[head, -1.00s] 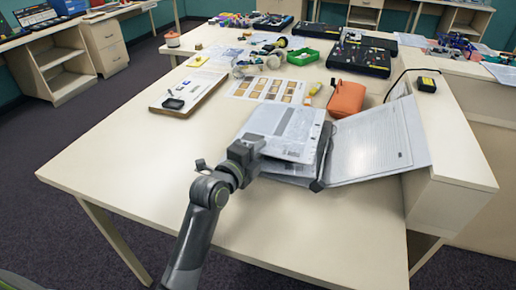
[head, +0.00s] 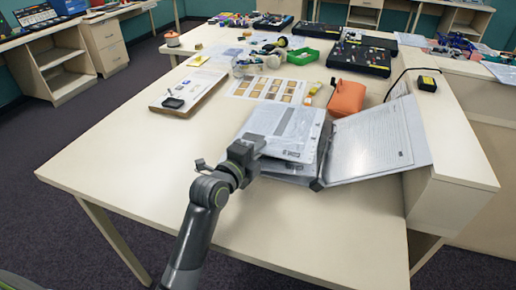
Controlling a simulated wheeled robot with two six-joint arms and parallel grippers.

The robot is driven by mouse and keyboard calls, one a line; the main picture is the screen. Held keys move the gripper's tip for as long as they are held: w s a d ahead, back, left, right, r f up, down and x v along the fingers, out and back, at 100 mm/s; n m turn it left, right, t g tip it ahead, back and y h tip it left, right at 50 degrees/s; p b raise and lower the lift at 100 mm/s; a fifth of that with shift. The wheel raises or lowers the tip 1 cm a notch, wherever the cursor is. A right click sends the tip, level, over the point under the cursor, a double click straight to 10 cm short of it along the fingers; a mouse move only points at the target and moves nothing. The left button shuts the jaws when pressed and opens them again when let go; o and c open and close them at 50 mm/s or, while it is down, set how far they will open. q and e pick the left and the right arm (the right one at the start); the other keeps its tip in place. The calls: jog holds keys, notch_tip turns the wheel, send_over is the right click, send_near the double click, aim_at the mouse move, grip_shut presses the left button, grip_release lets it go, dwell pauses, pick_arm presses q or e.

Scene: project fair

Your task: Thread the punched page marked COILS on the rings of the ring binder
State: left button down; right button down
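The open ring binder (head: 372,140) lies on the table right of centre, its right side propped up toward the raised desk edge. A punched page (head: 283,131) with print lies over the binder's left side, its right edge near the spine. I cannot read a COILS mark on it, and the rings are too small to make out. My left gripper (head: 254,147) is at the page's left edge, touching or overlapping it. Its fingertips are hidden, so I cannot tell whether they are closed on the page. My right gripper is not in view.
A black box (head: 427,84) sits on the raised desk at right. The table's front left is clear.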

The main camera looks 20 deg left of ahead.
pick_arm(q)
jog(key=c, duration=1.6)
grip_release()
jog(key=shift+s+a, duration=0.15)
jog(key=shift+s, duration=0.35)
jog(key=b+v, duration=0.1)
jog(key=v, duration=1.4)
jog(key=shift+s+b, duration=0.15)
jog(key=shift+b, duration=0.2)
jog(key=shift+s+a+r, duration=0.1)
jog(key=shift+s, duration=0.5)
